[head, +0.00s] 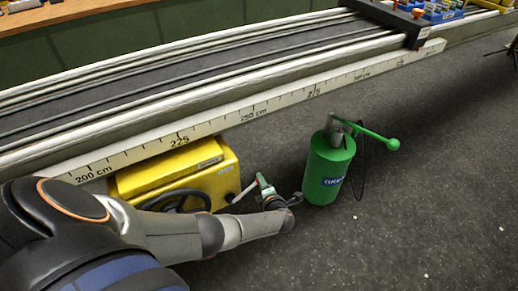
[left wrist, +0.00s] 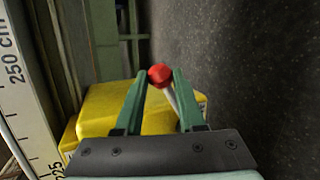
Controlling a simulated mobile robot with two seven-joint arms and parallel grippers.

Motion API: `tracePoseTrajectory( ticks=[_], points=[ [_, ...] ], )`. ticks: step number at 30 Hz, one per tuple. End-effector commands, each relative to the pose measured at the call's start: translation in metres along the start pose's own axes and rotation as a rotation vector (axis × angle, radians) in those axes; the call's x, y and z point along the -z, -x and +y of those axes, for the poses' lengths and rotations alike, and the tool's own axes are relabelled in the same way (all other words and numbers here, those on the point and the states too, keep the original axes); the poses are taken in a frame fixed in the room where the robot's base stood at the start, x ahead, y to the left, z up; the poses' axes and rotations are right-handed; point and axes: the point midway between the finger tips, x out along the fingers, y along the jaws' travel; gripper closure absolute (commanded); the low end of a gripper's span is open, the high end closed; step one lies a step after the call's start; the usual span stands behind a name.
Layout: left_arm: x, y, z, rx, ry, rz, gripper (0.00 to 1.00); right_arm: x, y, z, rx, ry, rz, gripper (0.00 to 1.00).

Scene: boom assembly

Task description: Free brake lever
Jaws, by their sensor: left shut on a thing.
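The brake lever is a pale rod (head: 243,193) that sticks out from the right side of a yellow box (head: 217,174). In the left wrist view it shows as a grey rod with a red ball knob (left wrist: 160,75) at its end. My left gripper (head: 262,184) is at the outer end of the lever, to the right of the box. Its two green fingers are shut on the red knob, which sits between the fingertips. The knob is mostly hidden in the head view. My right gripper is not in view.
A green cylinder (head: 327,170) with a pump handle (head: 378,138) stands just right of my left gripper. A long rail with a centimetre scale (head: 262,108) runs above and behind the yellow box. The dark floor at the right is mostly clear.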

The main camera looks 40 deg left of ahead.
Motion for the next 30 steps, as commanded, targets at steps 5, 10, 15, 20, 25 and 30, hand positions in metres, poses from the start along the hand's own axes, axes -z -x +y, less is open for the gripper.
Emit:
tracePoseTrajectory(
  ticks=[5, 10, 15, 20, 25, 30],
  points=[
    [-0.0033, -0.0032, -0.0055, 0.007, -0.048, 0.02, 1.0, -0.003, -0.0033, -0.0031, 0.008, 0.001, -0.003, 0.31],
    [-0.0039, -0.0042, -0.0074, 0.011, -0.068, 0.029, 1.0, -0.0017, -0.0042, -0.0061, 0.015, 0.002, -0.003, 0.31],
    [-0.004, -0.0044, -0.008, 0.014, -0.073, 0.031, 1.0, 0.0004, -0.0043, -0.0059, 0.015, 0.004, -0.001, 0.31],
    [-0.0039, -0.0044, -0.0083, 0.014, -0.073, 0.031, 1.0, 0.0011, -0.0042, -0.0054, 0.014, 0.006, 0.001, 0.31],
    [-0.0039, -0.0045, -0.0085, 0.015, -0.072, 0.031, 0.54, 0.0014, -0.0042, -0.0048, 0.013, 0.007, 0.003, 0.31],
    [-0.0036, -0.0044, -0.0083, 0.014, -0.071, 0.032, 0.35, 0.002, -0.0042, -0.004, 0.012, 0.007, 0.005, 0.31]
  ],
)
